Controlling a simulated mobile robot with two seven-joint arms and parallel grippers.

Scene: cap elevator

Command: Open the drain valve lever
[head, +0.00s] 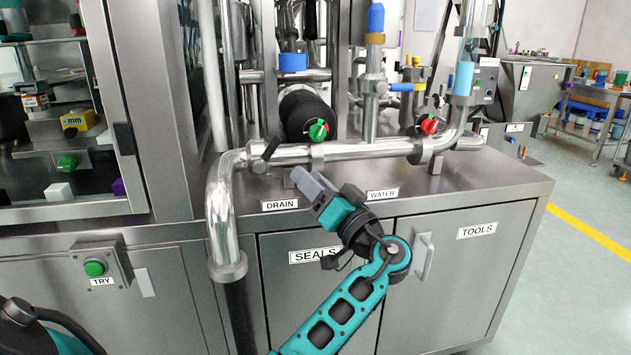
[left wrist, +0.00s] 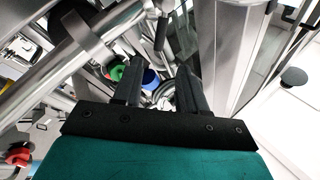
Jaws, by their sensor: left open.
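The drain valve lever is a short black handle (head: 271,148) on the horizontal steel pipe, above the DRAIN label (head: 280,204). It tilts up and to the right in the head view. In the left wrist view a black handle (left wrist: 160,34), which looks like this lever, shows beyond the fingertips. My left gripper (head: 302,180) is open, below the pipe and to the right of the lever, apart from it. In the left wrist view its two dark fingers (left wrist: 160,85) are spread with nothing held between them. My right gripper is not in view.
The steel pipe (head: 360,150) runs above the cabinet top, with a green knob (head: 318,130) and a red knob (head: 429,125) near it. A vertical pipe (head: 220,215) bends down at the left. The WATER label (head: 382,194) is right of my gripper. Open floor lies at the right.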

